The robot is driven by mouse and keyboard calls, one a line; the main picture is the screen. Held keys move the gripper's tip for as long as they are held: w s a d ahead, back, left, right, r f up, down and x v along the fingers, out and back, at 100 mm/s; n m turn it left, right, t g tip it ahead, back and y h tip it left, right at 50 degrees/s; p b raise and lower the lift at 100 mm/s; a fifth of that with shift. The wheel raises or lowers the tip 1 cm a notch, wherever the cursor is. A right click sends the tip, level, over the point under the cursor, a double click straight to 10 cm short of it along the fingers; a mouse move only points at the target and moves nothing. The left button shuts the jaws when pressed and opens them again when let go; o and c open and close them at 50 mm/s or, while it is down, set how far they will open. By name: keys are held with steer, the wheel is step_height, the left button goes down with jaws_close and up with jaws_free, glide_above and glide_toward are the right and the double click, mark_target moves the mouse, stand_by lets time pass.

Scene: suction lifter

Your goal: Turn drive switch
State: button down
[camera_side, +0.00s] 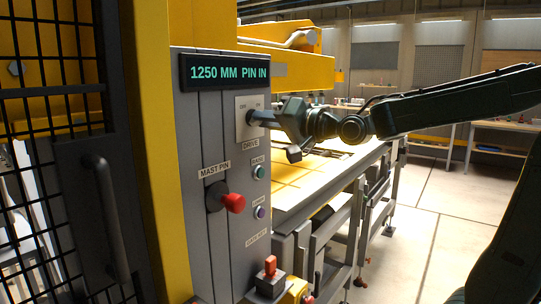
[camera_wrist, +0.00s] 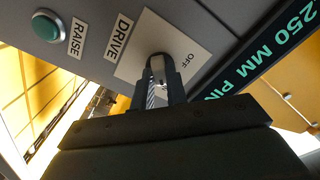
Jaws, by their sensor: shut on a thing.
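The drive switch's pale plate (camera_side: 241,126) is near the top right of the grey control panel (camera_side: 215,150), above the DRIVE label. My gripper (camera_side: 256,118) reaches it from the right. In the wrist view the plate (camera_wrist: 148,40) reads OFF at one side, and my gripper (camera_wrist: 160,72) is shut on the grey metal drive switch (camera_wrist: 158,64). The fingers stand on both sides of the switch and hide part of it. The switch's exact angle is hard to tell.
A display (camera_side: 228,72) reads "1250 MM PIN IN". Below the switch are a green RAISE button (camera_side: 259,172), a purple-blue button (camera_side: 260,212) and a red mast pin knob (camera_side: 234,203). A black mesh gate (camera_side: 60,120) stands left. A yellow-topped bench (camera_side: 310,180) lies behind.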

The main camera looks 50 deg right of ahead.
steer(key=shift+n, duration=0.5)
steer(key=n, duration=1.6)
steer(key=shift+d+n, duration=0.1)
steer(key=shift+n, duration=0.3)
steer(key=c, duration=1.4)
jaws_free()
steer(key=shift+s, duration=0.15)
